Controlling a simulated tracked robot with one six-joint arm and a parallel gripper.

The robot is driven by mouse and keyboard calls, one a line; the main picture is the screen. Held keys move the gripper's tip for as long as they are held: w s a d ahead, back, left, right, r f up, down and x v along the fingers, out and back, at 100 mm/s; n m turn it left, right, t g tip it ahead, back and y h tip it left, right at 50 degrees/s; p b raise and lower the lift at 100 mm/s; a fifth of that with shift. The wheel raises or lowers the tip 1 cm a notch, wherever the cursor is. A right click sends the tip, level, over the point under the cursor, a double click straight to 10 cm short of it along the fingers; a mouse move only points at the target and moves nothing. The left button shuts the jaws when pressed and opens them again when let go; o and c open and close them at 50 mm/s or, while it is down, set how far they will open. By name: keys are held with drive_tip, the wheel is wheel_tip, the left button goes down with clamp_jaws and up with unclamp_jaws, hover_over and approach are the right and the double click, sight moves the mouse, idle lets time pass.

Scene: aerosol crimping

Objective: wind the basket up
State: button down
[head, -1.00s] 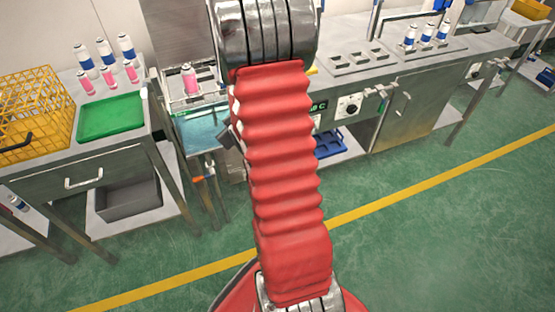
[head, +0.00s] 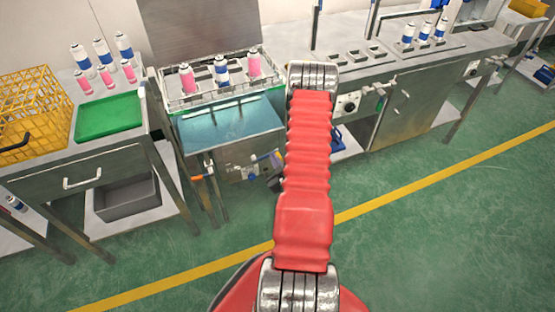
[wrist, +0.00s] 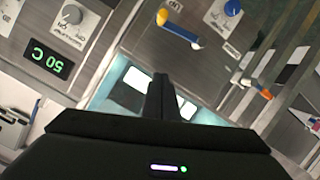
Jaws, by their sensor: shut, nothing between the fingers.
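The wire basket (head: 172,101) sits at the top of the teal water bath (head: 232,126), with two pink cans and a white-and-blue can standing in it. The handle appears apart from the fingertips. In the head view my arm hides most of the gripper.
A green display reading 50 C (wrist: 47,59) and a dial (wrist: 71,15) are at the left in the wrist view. An orange-tipped part (wrist: 266,93) is at the right. A bench with a green tray (head: 110,115) and a yellow crate (head: 62,125) stands left of the bath. The floor in front is clear.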

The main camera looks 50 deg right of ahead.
drive_tip(key=shift+m+h, duration=0.3)
drive_tip(key=shift+h, duration=0.2)
drive_tip(key=s+f, duration=0.1)
drive_tip(key=s, duration=0.1)
drive_tip(key=s+f, duration=0.1)
drive_tip(key=shift+s+a+f, duration=0.15)
drive_tip(key=shift+s+f, duration=0.15)
drive_tip(key=shift+s, duration=0.05)
drive_tip(key=w+d+f, duration=0.6)
drive_tip(key=w+d, duration=0.1)
drive_tip(key=shift+w, duration=0.15)
idle(0.5)
